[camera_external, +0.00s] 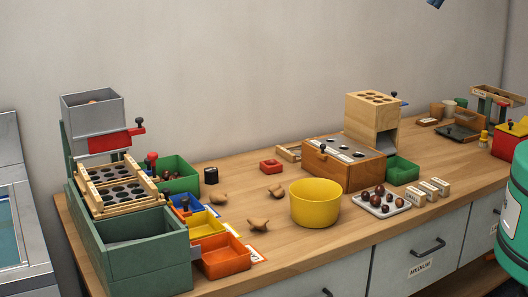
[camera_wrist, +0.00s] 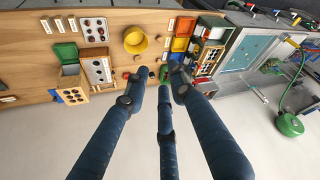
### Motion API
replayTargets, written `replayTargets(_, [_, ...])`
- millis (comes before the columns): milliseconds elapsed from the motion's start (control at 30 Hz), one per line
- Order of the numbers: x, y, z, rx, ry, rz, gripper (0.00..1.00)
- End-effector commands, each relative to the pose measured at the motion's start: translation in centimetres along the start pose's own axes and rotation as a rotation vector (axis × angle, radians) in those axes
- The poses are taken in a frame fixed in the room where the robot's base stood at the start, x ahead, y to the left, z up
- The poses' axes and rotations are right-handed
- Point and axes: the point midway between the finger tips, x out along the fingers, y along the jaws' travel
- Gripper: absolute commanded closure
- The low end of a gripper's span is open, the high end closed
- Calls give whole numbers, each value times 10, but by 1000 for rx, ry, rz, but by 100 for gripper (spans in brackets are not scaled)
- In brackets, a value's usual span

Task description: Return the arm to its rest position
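My gripper (camera_wrist: 153,86) shows in the wrist view as long dark blue fingers spread apart, with nothing held between them. It is high above the floor, and the wooden workbench (camera_wrist: 25,50) lies far beyond the fingertips. In the external view only a small blue tip, probably of my gripper (camera_external: 436,3), shows at the top edge, high over the bench. The rest of the arm is not clearly seen.
On the bench stand a yellow bowl (camera_external: 315,205), a green sorter with a grey hopper (camera_external: 92,110), a wooden box (camera_external: 345,165) and a tray of chestnuts (camera_external: 385,205). A green canister (camera_wrist: 288,123) stands at right in the wrist view. The air above the bench looks clear.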

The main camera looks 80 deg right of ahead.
Motion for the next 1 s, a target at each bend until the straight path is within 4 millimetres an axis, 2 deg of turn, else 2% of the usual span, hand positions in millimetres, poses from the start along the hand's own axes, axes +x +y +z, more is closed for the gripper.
replayTargets(33, [-1,0,14,7,6,4,75])
replayTargets(133, [-3,0,37,20,10,10,75])
replayTargets(333, [-4,1,65,38,15,20,75])
replayTargets(500, [-4,2,72,44,15,22,75])
replayTargets(1000, [-4,2,71,44,15,22,75])
